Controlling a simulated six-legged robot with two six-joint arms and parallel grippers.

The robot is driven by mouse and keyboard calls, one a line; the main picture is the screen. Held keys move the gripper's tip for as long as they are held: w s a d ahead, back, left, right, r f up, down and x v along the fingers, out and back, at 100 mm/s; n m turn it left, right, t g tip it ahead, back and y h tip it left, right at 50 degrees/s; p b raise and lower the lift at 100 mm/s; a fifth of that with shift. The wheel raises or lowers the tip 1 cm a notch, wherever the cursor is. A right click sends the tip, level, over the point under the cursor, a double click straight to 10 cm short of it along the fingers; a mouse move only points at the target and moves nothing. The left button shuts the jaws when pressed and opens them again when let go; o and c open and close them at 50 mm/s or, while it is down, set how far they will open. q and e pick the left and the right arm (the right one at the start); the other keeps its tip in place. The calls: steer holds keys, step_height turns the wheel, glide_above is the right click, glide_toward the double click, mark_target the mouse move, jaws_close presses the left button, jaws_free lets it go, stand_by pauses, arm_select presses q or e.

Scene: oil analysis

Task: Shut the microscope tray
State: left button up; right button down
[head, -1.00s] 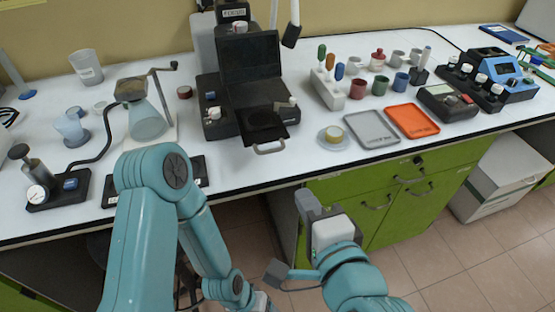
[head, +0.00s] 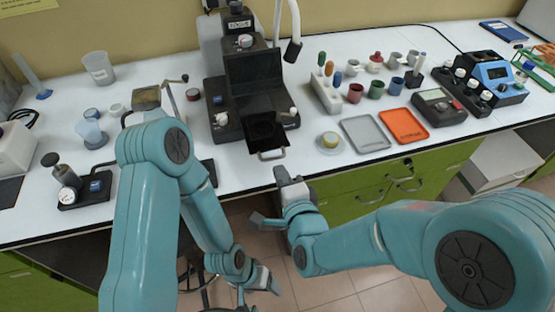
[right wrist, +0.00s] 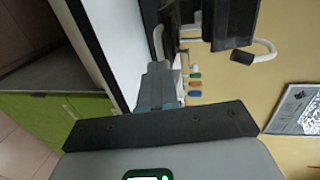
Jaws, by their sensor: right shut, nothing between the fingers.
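The black microscope (head: 262,75) stands at the back of the counter. Its tray (head: 266,132) is pulled out toward the front, with a pale loop handle (head: 271,155) near the counter edge. My right gripper (head: 281,173) is shut and empty, just in front of the handle; a small gap seems to separate them. In the right wrist view its fingers (right wrist: 157,85) point at the dark microscope, and a pale curved bar, probably the handle, shows beyond them. My left gripper (head: 268,283) hangs low in front of the counter; its jaws are too unclear to read.
A small dish (head: 329,142), a grey tray (head: 365,134) and an orange tray (head: 404,126) lie right of the microscope tray. Glassware and a gauge stand at the left. Green cabinets (head: 360,195) are under the counter.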

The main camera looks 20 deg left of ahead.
arm_select(q)
steer(key=shift+r+p, duration=0.3)
steer(key=shift+r, duration=0.25)
arm_select(e)
steer(key=shift+x, duration=1.6)
